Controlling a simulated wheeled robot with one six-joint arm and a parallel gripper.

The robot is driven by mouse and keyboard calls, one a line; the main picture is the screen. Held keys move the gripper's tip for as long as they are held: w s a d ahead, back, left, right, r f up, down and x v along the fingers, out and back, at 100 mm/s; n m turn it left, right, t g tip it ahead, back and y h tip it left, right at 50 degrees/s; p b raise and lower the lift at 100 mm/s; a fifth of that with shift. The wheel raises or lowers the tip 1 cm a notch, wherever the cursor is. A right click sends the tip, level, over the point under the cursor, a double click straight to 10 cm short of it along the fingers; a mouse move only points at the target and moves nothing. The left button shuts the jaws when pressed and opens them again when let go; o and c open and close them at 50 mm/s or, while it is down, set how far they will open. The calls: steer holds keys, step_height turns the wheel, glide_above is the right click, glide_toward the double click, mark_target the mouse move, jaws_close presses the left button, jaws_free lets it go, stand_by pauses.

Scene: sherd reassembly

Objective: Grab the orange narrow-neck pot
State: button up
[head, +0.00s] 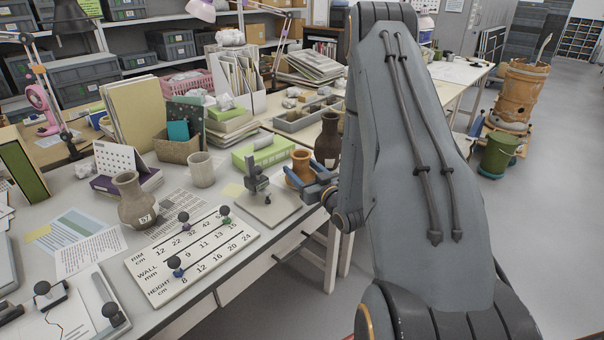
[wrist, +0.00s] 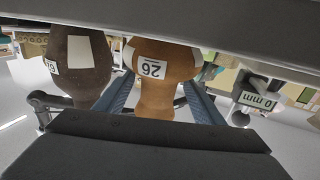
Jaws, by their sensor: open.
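The orange narrow-neck pot (head: 301,167) stands upright at the table's right edge in the head view, partly hidden by my gripper (head: 309,183). The wrist view looks upside down. There the orange pot (wrist: 155,68) carries a white label reading 26. My open gripper (wrist: 163,95) has one blue-grey finger on each side of the pot. I cannot tell whether either finger touches it.
A dark brown pot (head: 327,143) stands close to the orange pot and shows beside a finger in the wrist view (wrist: 80,65). A measuring stand (head: 258,185) is on the other side. A grey-brown vase (head: 136,203) and a lettered board (head: 190,250) lie farther left.

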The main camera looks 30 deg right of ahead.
steer(key=shift+w, duration=0.5)
jaws_close()
